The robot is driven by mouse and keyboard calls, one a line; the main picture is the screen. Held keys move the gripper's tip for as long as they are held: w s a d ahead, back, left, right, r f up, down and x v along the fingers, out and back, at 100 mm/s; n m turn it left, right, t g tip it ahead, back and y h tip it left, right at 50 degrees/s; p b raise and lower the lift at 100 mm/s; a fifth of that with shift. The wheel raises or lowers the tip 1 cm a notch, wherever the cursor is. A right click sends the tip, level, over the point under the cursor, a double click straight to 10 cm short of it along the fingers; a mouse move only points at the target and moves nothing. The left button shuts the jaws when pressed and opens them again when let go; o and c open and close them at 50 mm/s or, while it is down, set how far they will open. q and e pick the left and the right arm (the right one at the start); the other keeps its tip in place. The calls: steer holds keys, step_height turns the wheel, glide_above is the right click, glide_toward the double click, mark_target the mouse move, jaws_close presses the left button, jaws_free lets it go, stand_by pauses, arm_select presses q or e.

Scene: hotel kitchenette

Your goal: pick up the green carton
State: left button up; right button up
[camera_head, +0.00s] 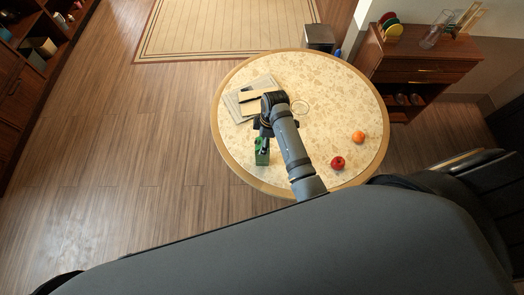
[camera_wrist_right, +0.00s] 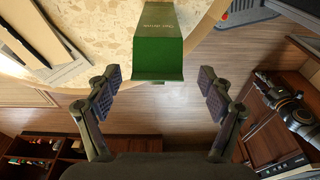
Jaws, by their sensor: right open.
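The green carton (camera_head: 262,157) stands near the left front edge of the round table. It also shows in the right wrist view (camera_wrist_right: 160,55), with white print on one face. My right gripper (camera_head: 262,137) is over the carton in the head view, hiding part of it. In the right wrist view my right gripper (camera_wrist_right: 160,90) is open, its two pads apart on either side of the carton's near end, with nothing between them that I can see gripped. A dark jointed part at the right of that view looks like my left arm's end; its jaws are unclear.
A wooden cabinet (camera_head: 425,68) stands behind at the right. The floor left of the table is clear.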

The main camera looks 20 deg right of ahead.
steer(key=shift+w+a+f+p, duration=0.1)
steer(key=shift+f+p, duration=0.2)
steer(key=shift+f, duration=0.05)
step_height(320, 180, down, 4)
steer(key=shift+a+r+p, duration=0.15)
steer(key=shift+p, duration=0.45)
steer(key=shift+w+f, duration=0.15)
steer(key=shift+f, duration=0.25)
jaws_close()
